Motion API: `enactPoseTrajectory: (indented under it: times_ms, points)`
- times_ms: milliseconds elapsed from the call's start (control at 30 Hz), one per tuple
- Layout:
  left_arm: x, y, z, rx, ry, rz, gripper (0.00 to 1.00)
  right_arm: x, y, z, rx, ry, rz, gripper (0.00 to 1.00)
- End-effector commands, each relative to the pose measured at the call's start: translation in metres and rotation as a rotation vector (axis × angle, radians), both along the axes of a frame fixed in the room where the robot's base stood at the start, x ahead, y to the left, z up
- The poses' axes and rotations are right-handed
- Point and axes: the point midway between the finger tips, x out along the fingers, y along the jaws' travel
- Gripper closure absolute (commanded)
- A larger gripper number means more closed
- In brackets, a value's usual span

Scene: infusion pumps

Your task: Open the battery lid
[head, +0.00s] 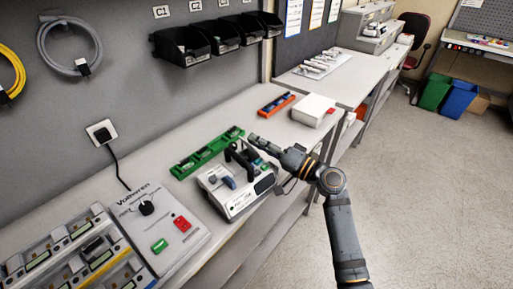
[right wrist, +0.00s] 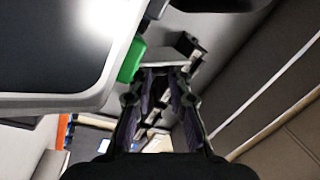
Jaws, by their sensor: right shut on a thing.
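The infusion pump (head: 227,201) is a pale grey box with a blue knob and a black handle. It stands near the front edge of the bench. My right gripper (head: 253,139) reaches over from the right to the pump's back right side. In the right wrist view, the gripper (right wrist: 165,73) is shut on a small pale flap (right wrist: 166,58), seemingly the battery lid, beside the pump's body (right wrist: 50,45). How far the lid is open cannot be told. My left gripper is not in view.
A green tray (head: 193,162) lies behind the pump. An orange tray (head: 276,104) and a white box (head: 313,108) stand farther along the bench. A grey panel (head: 182,212) with a knob and red and green buttons is at left. The floor (head: 420,200) is clear at right.

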Motion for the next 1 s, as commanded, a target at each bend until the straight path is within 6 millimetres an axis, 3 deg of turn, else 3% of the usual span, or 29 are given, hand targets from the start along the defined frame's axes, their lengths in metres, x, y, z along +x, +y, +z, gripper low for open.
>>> enactPoseTrajectory:
  times_ms: [767,800,933,1000]
  points:
    - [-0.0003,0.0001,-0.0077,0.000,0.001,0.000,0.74,0.0033,-0.0043,-0.0012,0.088,0.070,0.000,1.00]
    - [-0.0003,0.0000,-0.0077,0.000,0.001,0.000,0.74,0.0033,-0.0043,-0.0012,0.088,0.070,0.000,0.78]
    - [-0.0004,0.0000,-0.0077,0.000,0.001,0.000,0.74,0.0033,-0.0044,-0.0011,0.088,0.069,0.000,0.61]
    - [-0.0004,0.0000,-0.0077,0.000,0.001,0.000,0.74,0.0033,-0.0043,-0.0010,0.088,0.069,0.000,0.59]
